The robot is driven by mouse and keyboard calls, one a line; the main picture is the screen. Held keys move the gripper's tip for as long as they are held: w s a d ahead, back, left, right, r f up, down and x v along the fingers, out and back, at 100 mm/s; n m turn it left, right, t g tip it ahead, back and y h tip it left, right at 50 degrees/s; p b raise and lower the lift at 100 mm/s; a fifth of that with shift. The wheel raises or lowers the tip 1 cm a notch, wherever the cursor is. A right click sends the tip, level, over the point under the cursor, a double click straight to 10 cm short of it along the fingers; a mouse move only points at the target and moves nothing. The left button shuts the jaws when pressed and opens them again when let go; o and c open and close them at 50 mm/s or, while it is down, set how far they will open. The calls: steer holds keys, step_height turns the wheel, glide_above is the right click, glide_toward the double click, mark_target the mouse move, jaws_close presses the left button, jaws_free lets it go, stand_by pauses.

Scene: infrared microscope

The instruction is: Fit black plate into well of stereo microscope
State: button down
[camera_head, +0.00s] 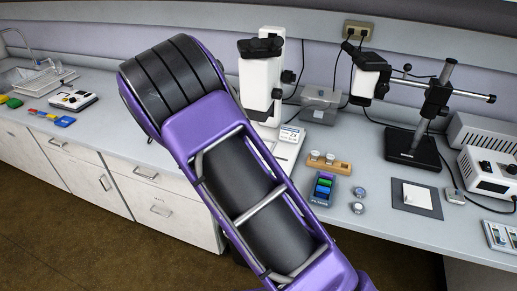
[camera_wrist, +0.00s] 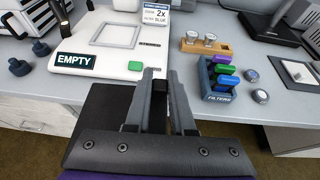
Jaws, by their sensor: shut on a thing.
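My gripper (camera_wrist: 168,72) shows in the wrist view, its fingers shut on a small dark thing (camera_wrist: 161,90). Its colour fits the black plate, but only a narrow part shows, so I cannot tell its full shape. The gripper hangs in front of the bench edge, near a white base with a green button. In the head view my arm hides the gripper. The stereo microscope (camera_head: 371,78) hangs from a boom stand at the back right, over a black base (camera_head: 412,149). Part of that base shows at the wrist view's upper right (camera_wrist: 270,23). I cannot make out its well.
A white microscope (camera_head: 262,82) stands behind my arm; its base (camera_wrist: 85,57) bears a square frame and an EMPTY sign (camera_wrist: 75,60). Nearby are a filter rack (camera_wrist: 220,88), a wooden holder (camera_wrist: 206,45), round metal pieces (camera_wrist: 260,96) and a grey mat (camera_head: 404,204) with a white plate (camera_head: 418,196).

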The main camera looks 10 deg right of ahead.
steer(key=shift+s+d+f, duration=0.15)
steer(key=shift+s+f, duration=0.15)
steer(key=shift+f, duration=0.4)
steer(key=r, duration=0.2)
steer(key=w+r, duration=0.1)
steer(key=r, duration=0.2)
steer(key=shift+w+r, duration=0.15)
steer(key=shift+r, duration=0.05)
steer(key=shift+d, duration=0.1)
